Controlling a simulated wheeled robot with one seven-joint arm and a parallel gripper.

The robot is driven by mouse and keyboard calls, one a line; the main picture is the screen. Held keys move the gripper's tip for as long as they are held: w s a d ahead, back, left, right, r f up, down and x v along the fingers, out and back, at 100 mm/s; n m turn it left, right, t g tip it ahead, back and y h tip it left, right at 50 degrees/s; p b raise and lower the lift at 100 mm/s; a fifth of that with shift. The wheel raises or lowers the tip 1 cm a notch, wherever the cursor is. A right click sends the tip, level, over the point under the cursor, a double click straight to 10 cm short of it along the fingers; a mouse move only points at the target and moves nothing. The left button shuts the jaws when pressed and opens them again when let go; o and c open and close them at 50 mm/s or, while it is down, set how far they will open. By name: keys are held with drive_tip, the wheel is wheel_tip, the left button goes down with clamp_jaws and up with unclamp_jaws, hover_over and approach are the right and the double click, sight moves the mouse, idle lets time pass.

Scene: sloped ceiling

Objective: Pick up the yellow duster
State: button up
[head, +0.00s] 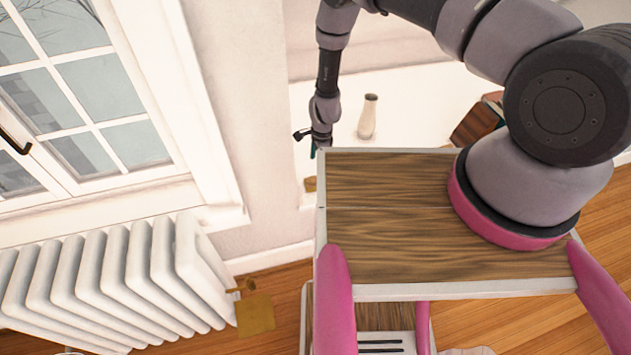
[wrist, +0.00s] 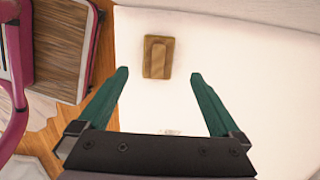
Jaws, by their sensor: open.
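A pale vase (head: 367,117) and a dark brown object (head: 477,122) stand on the white surface to the right. A white radiator (head: 120,280) and a window (head: 85,100) are at left. A flat yellowish square (head: 255,313) lies low beside the radiator.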

sight(314, 177)
drive_tip(key=f, duration=0.3)
drive_tip(key=shift+a+f, duration=0.2)
drive_tip(key=shift+f, duration=0.2)
drive_tip(key=shift+s+f, duration=0.15)
drive_tip(key=shift+f, duration=2.65)
drive_tip(key=c, duration=1.5)
drive_tip(key=shift+r, duration=0.1)
